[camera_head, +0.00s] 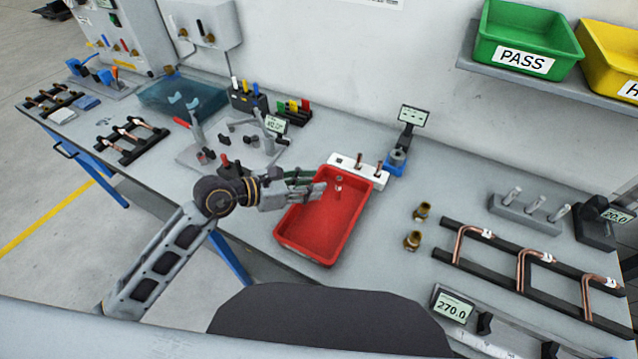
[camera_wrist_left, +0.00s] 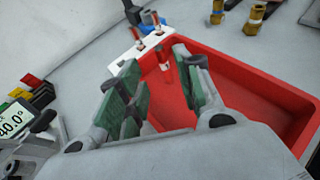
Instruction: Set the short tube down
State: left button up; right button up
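The short copper tube (camera_head: 338,186) shows as a small piece with a pale band inside the red tray (camera_head: 290,241), near its far end. In the left wrist view the tube (camera_wrist_left: 164,66) appears in the gap between the fingers, just past their tips. I cannot tell whether it stands or leans. My left gripper (camera_head: 322,182) reaches over the tray from the left. Its green-padded fingers are spread apart, with no contact with the tube visible. My right gripper is not in view.
A white block (camera_head: 345,172) with two upright copper tubes stands behind the tray. Two brass fittings (camera_head: 413,240) and a black rack (camera_head: 490,261) with bent tubes lie to the right. A fixture with clamps (camera_head: 215,154) is left of the tray. PASS bin (camera_head: 527,38) sits on a shelf.

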pick_arm(q)
jog(key=v, duration=0.4)
jog(key=shift+b, duration=0.3)
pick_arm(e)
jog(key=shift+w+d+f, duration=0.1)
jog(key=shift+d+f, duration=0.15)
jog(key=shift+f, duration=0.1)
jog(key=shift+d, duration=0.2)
